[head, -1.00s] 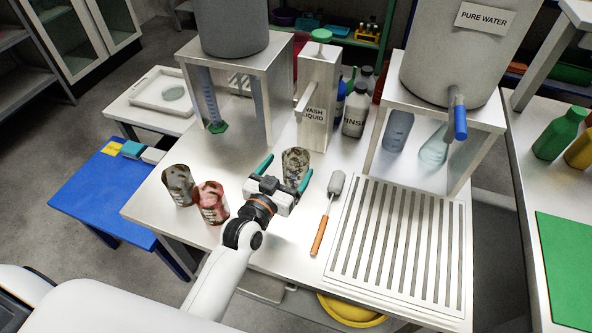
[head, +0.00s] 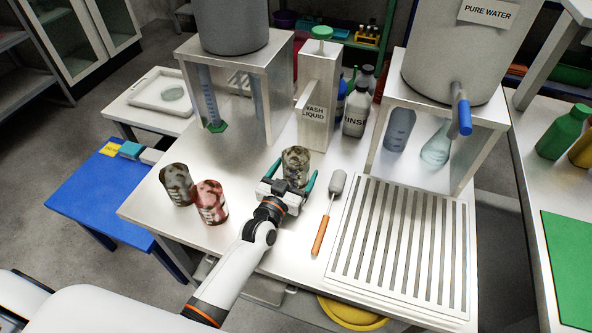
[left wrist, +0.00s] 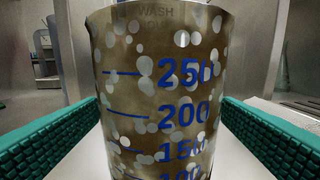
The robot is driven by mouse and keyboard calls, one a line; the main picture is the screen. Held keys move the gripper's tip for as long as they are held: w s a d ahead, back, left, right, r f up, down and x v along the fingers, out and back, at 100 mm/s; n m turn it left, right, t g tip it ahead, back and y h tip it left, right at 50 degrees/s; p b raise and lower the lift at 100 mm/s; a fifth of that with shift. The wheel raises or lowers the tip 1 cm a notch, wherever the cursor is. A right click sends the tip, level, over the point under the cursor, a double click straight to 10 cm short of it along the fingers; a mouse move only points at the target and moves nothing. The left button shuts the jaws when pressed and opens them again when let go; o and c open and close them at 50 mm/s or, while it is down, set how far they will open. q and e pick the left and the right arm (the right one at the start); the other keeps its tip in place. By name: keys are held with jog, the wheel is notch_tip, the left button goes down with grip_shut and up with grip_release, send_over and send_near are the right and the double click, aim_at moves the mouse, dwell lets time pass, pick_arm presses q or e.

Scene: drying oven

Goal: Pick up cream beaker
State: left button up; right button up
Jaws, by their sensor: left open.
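The cream beaker (head: 296,161), stained with brown and pale spots, stands upright on the white table. In the left wrist view the beaker (left wrist: 150,95) fills the middle and shows blue volume marks. My left gripper (head: 291,176) is open, with its green fingers on either side of the beaker. In the left wrist view a gap shows between the beaker and each finger near the camera; contact at the fingertips cannot be told. The beaker's base is partly hidden by the gripper in the head view. My right gripper is not in view.
A dark spotted beaker (head: 177,185) and a red spotted beaker (head: 210,203) stand to the left. A brush with an orange handle (head: 321,236) lies to the right, beside a slatted drying rack (head: 347,238). The wash liquid dispenser (head: 318,92) stands behind the cream beaker.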

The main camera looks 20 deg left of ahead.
aim_at(301, 161)
pick_arm(q)
jog(key=w, duration=0.3)
jog(key=shift+w+d, duration=0.1)
jog(key=shift+d, duration=0.1)
jog(key=shift+c, duration=0.6)
jog(key=c, duration=0.9)
jog(key=shift+c, duration=0.3)
